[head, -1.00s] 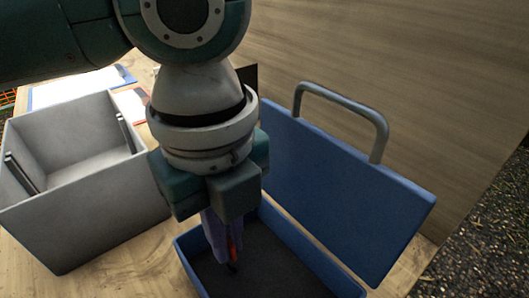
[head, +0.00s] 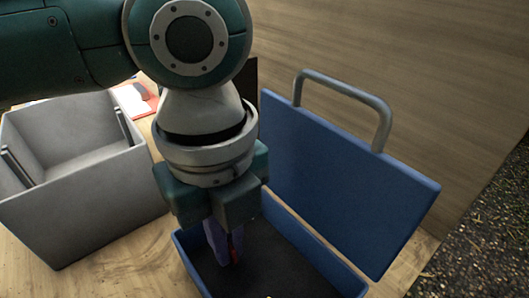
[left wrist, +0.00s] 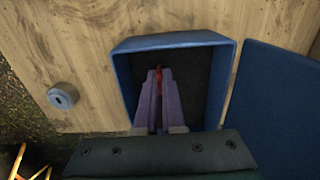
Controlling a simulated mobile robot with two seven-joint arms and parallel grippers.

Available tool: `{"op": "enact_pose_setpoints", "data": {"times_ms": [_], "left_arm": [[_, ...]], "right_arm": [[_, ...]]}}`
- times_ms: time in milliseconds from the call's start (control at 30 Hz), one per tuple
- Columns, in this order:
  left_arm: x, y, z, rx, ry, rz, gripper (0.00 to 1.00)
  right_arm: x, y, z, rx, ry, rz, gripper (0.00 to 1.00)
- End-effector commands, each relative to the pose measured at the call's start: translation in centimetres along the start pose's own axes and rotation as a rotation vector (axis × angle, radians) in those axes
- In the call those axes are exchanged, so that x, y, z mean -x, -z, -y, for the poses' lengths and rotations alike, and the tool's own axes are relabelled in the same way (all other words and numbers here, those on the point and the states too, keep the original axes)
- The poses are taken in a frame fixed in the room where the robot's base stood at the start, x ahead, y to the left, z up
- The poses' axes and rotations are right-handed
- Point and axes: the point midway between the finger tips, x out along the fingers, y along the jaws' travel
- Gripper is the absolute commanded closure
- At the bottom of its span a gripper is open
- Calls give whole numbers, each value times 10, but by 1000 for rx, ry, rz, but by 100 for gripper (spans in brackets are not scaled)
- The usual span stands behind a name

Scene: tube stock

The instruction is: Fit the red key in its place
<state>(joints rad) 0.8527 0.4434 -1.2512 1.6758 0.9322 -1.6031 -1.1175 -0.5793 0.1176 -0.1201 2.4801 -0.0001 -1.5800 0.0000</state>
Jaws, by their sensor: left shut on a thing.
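My left gripper (head: 229,258) points down over the open blue box (head: 186,260), its purple fingers shut on the red key (head: 237,243). In the left wrist view the red key (left wrist: 158,80) sits between the fingertips (left wrist: 160,76), in front of the box's dark floor. I cannot tell whether the key touches the floor. A small round blue piece with a dark hole (left wrist: 63,96) is on the wooden surface beside the box in the wrist view. My right gripper is out of view.
The box's blue lid (head: 340,180) stands open with a grey handle (head: 345,90) on its top edge, near a wooden wall. A grey open bin (head: 95,205) stands left of the box. Some bare tabletop (head: 130,255) lies between them. A red-edged item (head: 151,101) lies behind.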

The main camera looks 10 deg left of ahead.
Motion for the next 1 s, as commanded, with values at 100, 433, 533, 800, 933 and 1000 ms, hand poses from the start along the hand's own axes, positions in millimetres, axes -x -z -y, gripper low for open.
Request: {"op": "enact_pose_setpoints", "data": {"times_ms": [100, 433, 533, 800, 933, 1000], "left_arm": [[-5, 0, 0, 0, 0, -1, 100], [-7, 0, 0, -1, 1, 0, 89], [-7, 0, 0, -1, 1, 0, 77], [-7, 0, 0, -1, 1, 0, 59], [-6, 0, 0, -1, 1, 0, 59], [-2, 0, 0, -1, 2, 0, 59]], "right_arm": [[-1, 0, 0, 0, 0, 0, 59], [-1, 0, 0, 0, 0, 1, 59], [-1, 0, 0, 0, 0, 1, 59], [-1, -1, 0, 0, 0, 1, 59], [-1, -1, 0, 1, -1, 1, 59], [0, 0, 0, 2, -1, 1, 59]]}}
